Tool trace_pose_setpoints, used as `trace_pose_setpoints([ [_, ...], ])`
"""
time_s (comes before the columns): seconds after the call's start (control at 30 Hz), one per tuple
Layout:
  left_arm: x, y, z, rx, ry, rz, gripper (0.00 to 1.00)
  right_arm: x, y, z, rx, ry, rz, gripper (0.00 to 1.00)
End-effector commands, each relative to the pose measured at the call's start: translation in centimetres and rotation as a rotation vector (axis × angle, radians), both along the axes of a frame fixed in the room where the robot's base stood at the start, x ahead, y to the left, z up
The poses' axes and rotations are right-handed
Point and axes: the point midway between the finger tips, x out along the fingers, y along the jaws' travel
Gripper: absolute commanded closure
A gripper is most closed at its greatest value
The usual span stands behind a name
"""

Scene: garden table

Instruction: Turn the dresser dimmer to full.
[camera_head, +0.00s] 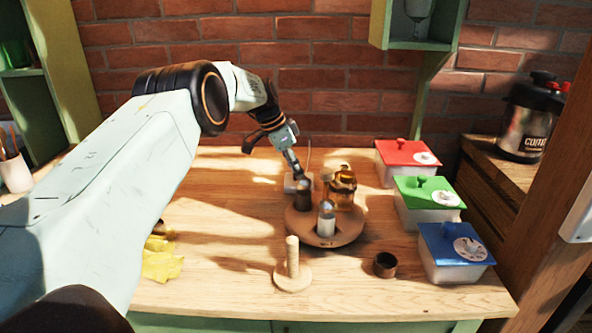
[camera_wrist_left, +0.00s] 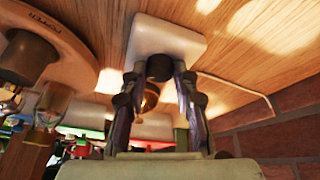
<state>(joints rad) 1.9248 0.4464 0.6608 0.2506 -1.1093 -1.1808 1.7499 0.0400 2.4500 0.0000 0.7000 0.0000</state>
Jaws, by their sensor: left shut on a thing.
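The dimmer is a small white box that shows in the left wrist view (camera_wrist_left: 160,37) with a dark round knob (camera_wrist_left: 159,68) and a pale cable. In the head view the dimmer (camera_head: 290,187) sits on the dresser top behind the round wooden tray, partly hidden by a bottle and my gripper. My left gripper (camera_head: 299,174) reaches down to it from behind. In the wrist view its two fingers (camera_wrist_left: 160,80) are shut on the knob, one on each side. How far the knob is turned cannot be told. My right gripper is not in view.
The round tray (camera_head: 318,239) with several bottles stands close in front of the dimmer. A wooden peg stand (camera_head: 292,268), a dark ring (camera_head: 385,264) and a yellow cloth (camera_head: 160,262) lie nearer. Red (camera_head: 405,153), green (camera_head: 427,192) and blue (camera_head: 455,245) lidded boxes line the right.

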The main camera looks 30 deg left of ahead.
Motion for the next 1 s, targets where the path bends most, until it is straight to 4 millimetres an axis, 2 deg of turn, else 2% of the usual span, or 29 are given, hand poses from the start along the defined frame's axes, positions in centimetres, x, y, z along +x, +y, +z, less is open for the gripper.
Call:
trace_pose_setpoints([
  [0.5, -0.03, 0.1, 0.01, 0.002, 0.001, -0.015, 1.0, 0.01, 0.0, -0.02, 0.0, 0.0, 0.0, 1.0],
  [0.53, -0.03, 0.1, 0.01, 0.002, 0.001, -0.015, 0.69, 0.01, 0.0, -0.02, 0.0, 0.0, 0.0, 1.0],
  [0.77, 0.0, 0.07, 0.0, 0.001, 0.001, -0.014, 0.49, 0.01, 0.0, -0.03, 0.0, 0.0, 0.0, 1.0],
  [1.0, 0.01, 0.05, 0.0, 0.001, 0.001, -0.014, 0.49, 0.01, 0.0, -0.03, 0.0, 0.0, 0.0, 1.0],
])
